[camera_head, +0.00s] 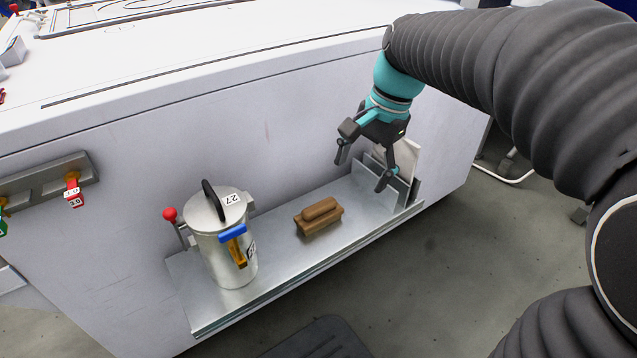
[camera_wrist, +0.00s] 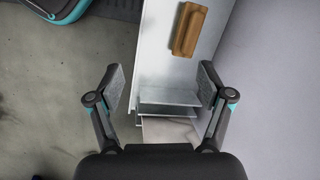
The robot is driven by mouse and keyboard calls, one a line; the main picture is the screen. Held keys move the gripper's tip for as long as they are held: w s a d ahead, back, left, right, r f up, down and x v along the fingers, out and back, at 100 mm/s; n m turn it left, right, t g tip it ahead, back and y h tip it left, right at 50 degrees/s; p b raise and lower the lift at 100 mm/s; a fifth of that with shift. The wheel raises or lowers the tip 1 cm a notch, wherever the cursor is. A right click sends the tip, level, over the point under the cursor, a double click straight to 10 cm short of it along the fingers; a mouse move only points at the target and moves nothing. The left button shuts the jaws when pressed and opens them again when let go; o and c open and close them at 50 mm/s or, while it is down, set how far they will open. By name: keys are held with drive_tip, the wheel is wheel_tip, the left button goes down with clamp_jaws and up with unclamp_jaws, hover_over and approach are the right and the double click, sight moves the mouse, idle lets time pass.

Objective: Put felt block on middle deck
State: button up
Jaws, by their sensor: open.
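The felt block (camera_head: 319,216), which I take to be the brown block with a rounded grip on top, lies on a metal shelf (camera_head: 283,252) along the white cabinet's side. The wrist view shows the block (camera_wrist: 188,30) near the top edge, beyond my fingertips. My gripper (camera_head: 362,168) is open and empty, above the shelf's right end and to the right of the block. Its spread fingers (camera_wrist: 160,85) frame the upright plates in the wrist view. I cannot tell which surface is the middle deck.
A metal canister (camera_head: 232,262) with a black handle and blue lever stands left of the block. Upright metal plates (camera_head: 385,187) and a pale sheet (camera_head: 407,157) stand under my gripper. The white cabinet top (camera_head: 200,85) is mostly clear. Tagged parts (camera_head: 73,190) hang at left.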

sight(317, 206)
drive_tip(key=w+a+f+m+g+y+b, duration=0.1)
drive_tip(key=w+a+f+m+g+b, duration=0.15)
drive_tip(key=w+a+f, duration=0.35)
drive_tip(key=shift+m, duration=0.35)
drive_tip(key=x, duration=0.4)
drive_tip(key=d+x, duration=0.1)
drive_tip(key=x, duration=0.1)
drive_tip(key=shift+w+f+b, duration=0.3)
drive_tip(key=shift+b, duration=0.1)
drive_tip(key=shift+w+b+x, duration=0.2)
drive_tip(key=shift+b+x, duration=0.1)
drive_tip(key=shift+x, duration=1)
drive_tip(key=shift+w+b+x, duration=0.25)
drive_tip(key=shift+b+x, duration=0.05)
drive_tip(key=shift+x, duration=1.05)
drive_tip(key=shift+d, duration=0.15)
drive_tip(key=c, duration=1.4)
drive_tip(key=shift+r, duration=0.7)
wheel_tip(317, 206, up, 3)
drive_tip(key=shift+f+p, duration=0.15)
drive_tip(key=shift+p, duration=0.45)
drive_tip(key=s+d+r+p, duration=0.1)
drive_tip(key=s+d+r, duration=0.2)
drive_tip(key=d+r, duration=0.3)
drive_tip(key=d, duration=0.5)
drive_tip(key=shift+s+r, duration=0.35)
drive_tip(key=shift+r, duration=0.05)
